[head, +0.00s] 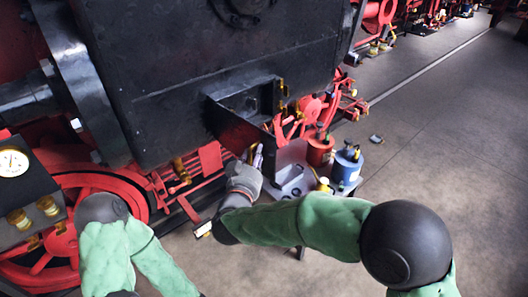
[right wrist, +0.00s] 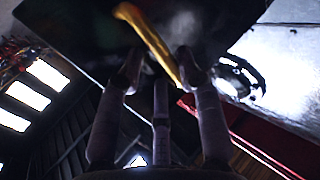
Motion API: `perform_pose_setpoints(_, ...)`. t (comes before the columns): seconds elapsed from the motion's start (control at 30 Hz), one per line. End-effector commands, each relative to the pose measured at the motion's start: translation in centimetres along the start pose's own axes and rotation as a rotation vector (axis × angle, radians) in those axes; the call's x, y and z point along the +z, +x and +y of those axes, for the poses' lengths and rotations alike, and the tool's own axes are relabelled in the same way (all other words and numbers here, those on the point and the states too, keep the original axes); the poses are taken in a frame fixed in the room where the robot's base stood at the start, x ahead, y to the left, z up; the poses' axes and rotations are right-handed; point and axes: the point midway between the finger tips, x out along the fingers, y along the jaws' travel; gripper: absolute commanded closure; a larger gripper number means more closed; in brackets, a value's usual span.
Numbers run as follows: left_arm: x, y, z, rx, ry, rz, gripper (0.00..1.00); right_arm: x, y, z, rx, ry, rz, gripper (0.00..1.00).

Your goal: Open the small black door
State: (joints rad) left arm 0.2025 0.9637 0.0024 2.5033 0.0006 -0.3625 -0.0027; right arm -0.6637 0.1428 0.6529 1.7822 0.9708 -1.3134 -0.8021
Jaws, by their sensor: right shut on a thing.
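The small black door (head: 236,127) is on the side of the large black casing (head: 240,65). It stands out at an angle from the casing, with a dark recess (head: 252,100) showing behind it. My right gripper (head: 257,157) is at the door's lower right edge. In the right wrist view, the fingers (right wrist: 158,95) close around a brass handle (right wrist: 150,40) in front of a dark panel. Where the handle joins the panel is too dark and blurred to tell. My left arm shows at the lower left of the head view, but its gripper is out of view.
Below and right of the door, a low stand holds a grey tray (head: 290,180), a red can (head: 320,150) and a blue can (head: 347,167). Red wheels (head: 75,195) and rods lie under the casing. The floor at right is mostly clear.

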Motion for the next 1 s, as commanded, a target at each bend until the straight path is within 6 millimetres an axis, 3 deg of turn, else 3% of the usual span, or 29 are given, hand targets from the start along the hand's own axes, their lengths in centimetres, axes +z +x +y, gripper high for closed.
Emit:
perform_pose_setpoints(0.03, 0.01, -0.14, 0.05, 0.0, 0.0, 0.0, 0.6, -1.61, -0.14, -1.11, -0.028, 0.006, 0.028, 1.0)
perform_pose_setpoints(0.47, 0.01, -0.15, 0.05, 0.0, 0.0, 0.0, 0.6, -1.58, -0.24, -1.23, -0.029, 0.007, 0.027, 1.0)
perform_pose_setpoints(0.5, 0.01, -0.15, 0.05, 0.0, 0.0, 0.0, 0.6, -1.59, -0.24, -1.23, -0.029, 0.007, 0.027, 0.57)
perform_pose_setpoints(1.0, 0.01, -0.1, 0.04, 0.0, 0.0, 0.0, 0.6, -0.85, -0.21, -0.89, -0.02, 0.003, 0.018, 0.57)
